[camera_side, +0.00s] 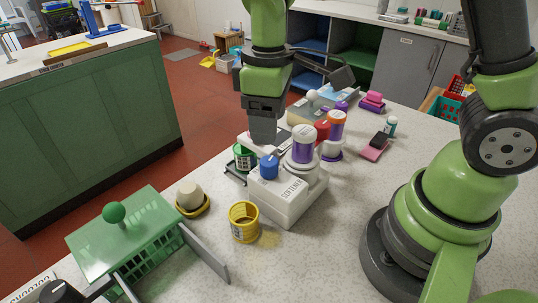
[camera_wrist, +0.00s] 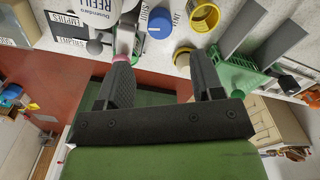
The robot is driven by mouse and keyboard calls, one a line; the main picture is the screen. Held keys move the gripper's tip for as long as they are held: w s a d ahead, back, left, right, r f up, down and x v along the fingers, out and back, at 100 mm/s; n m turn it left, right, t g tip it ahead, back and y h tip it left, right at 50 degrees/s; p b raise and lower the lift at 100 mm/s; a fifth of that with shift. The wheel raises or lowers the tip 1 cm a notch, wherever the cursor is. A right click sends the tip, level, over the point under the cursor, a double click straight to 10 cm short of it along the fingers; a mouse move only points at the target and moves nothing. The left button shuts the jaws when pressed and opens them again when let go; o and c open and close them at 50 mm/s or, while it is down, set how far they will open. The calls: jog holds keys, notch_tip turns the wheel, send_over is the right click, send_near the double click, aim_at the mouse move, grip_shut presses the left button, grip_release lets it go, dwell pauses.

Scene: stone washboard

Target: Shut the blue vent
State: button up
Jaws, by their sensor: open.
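The blue vent is most likely the round blue cap (camera_side: 269,166) on the near left end of a white box (camera_side: 290,203) labelled as softener. It also shows in the wrist view as a blue disc (camera_wrist: 160,22) with a pale mark on its top. I cannot tell from these frames whether it is open or shut. My gripper (camera_side: 263,140) points down behind the blue cap, above the back of the white box. In the wrist view my gripper (camera_wrist: 162,60) has its fingers apart with nothing between them, and the blue cap lies beyond the fingertips.
A green cup (camera_side: 244,157) is close to my gripper, left of the box. A yellow cup (camera_side: 244,222) stands in front. Purple-and-white containers (camera_side: 303,144) stand at the box's right. A green basket with a lid (camera_side: 125,235) is at the left. The counter toward my base is clear.

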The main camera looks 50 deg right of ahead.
aim_at(269, 160)
notch_tip(269, 160, down, 8)
jog(key=shift+c, duration=0.4)
jog(key=c, duration=0.9)
jog(key=shift+o, duration=0.3)
jog(key=shift+m, duration=1.5)
jog(key=o, duration=0.9)
notch_tip(269, 160, up, 10)
jog(key=shift+s, duration=0.1)
